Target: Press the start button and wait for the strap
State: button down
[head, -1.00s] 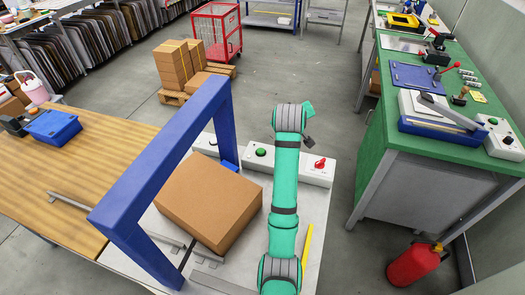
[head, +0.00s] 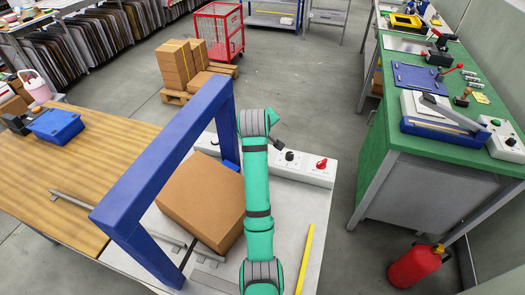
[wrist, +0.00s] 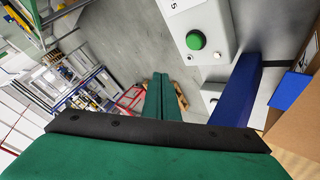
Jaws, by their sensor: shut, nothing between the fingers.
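The white control panel (head: 303,170) stands along the far edge of the machine table. A black knob (head: 289,155) and a red switch (head: 321,163) show on it. A round green button (wrist: 195,40) on a white panel shows in the wrist view, right of and apart from my shut, empty gripper (wrist: 160,80).
A wooden table (head: 95,160) adjoins the machine on the left. A green workbench (head: 385,150) stands on the right, with a red extinguisher (head: 415,266) by it. Stacked cartons (head: 175,65) and a red cage trolley (head: 218,30) are at the back. Open floor lies between.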

jog(key=shift+f, duration=3.9)
jog(key=shift+f, duration=0.15)
jog(key=shift+f, duration=0.3)
jog(key=shift+f, duration=0.5)
jog(key=shift+r, duration=0.95)
jog(key=shift+r, duration=0.15)
jog(key=shift+r, duration=2.4)
